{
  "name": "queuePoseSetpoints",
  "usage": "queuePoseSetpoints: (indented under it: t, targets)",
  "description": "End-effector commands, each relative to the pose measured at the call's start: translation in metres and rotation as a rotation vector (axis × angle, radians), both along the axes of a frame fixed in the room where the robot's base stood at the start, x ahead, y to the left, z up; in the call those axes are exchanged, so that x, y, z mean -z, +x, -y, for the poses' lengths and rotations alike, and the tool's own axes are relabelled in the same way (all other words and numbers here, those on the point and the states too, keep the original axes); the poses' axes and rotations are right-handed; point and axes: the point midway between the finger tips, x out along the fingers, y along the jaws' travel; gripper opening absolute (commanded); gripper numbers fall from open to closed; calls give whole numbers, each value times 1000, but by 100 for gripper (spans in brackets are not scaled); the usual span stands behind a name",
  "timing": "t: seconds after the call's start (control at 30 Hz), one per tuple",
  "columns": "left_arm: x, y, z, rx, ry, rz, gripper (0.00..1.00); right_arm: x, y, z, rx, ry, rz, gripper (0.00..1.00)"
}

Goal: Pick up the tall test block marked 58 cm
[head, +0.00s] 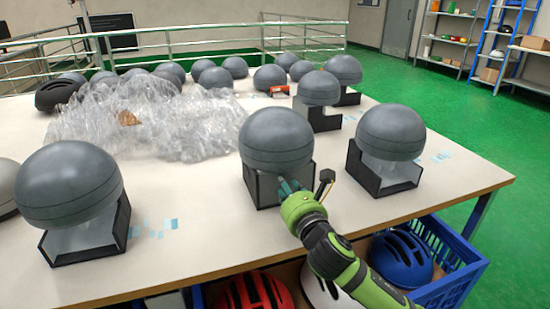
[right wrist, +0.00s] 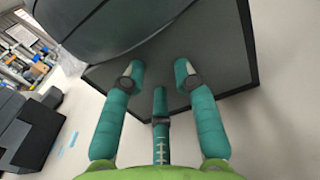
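Several grey domed test blocks stand on the table. The nearest to my right gripper is a grey block (head: 275,140) in a black-sided cradle (head: 265,188). No 58 cm mark is readable on any block. Others stand at the left (head: 68,185), right (head: 391,132) and behind (head: 319,87). My right gripper (head: 290,186) is at the front of the middle block's cradle, below the dome. In the right wrist view its three teal fingers (right wrist: 160,75) are spread with nothing between them, facing a dark flat panel (right wrist: 215,50); a grey curved surface (right wrist: 105,22) is above. I cannot tell whether they touch.
A heap of clear plastic wrap (head: 150,120) covers the table's middle left, with more grey domes behind it. A dark helmet (head: 55,95) lies at the back left. Below the front edge are helmets and a blue crate (head: 450,280). Bare tabletop (head: 200,260) shows at front left.

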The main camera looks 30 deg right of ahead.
Motion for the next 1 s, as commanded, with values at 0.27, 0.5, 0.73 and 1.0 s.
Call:
queuePoseSetpoints:
  t: [0.27, 0.5, 0.73, 1.0]
  targets:
    - [0, -1, 1, -2, 1, -11, 40, -2, 38, 11, 3, 3, 0, 29]
    - [-1, -1, 1, -3, 2, -17, 40, -2, 51, 14, 0, 1, -2, 29]
    - [-1, -2, 1, -3, 2, -17, 40, -2, 51, 14, 0, 1, -2, 0]
    - [-1, -2, 1, -3, 2, -17, 40, -8, 51, 14, -1, -4, 11, 0]
